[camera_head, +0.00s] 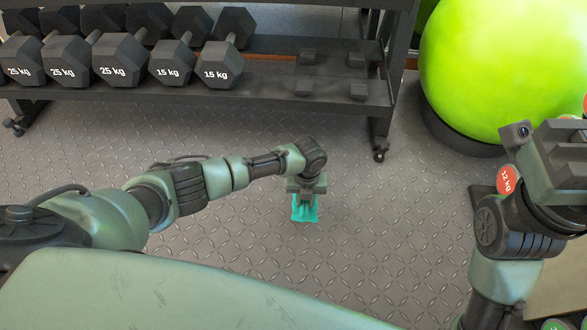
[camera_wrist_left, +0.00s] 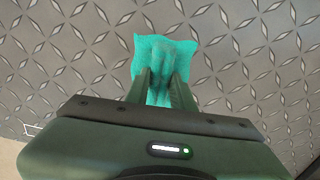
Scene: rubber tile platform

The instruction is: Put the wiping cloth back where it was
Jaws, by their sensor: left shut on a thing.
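The wiping cloth (camera_head: 304,213) is teal and shows at the tip of my left gripper (camera_head: 305,200) in the head view. In the left wrist view the cloth (camera_wrist_left: 164,48) is bunched between the two fingers of my left gripper (camera_wrist_left: 162,88), which is shut on it. Its loose edge spreads out past the fingertips. The patterned floor is behind it, and I cannot tell whether the cloth touches the floor. My right arm is at the right edge of the head view; its fingertips are not visible.
A black rack (camera_head: 270,80) with several dumbbells stands at the back. A large green ball (camera_head: 500,60) rests on a dark ring base (camera_head: 455,132) at the back right. A red 12 kg weight (camera_head: 507,180) is beside my right arm. The middle of the grey floor (camera_head: 390,225) is clear.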

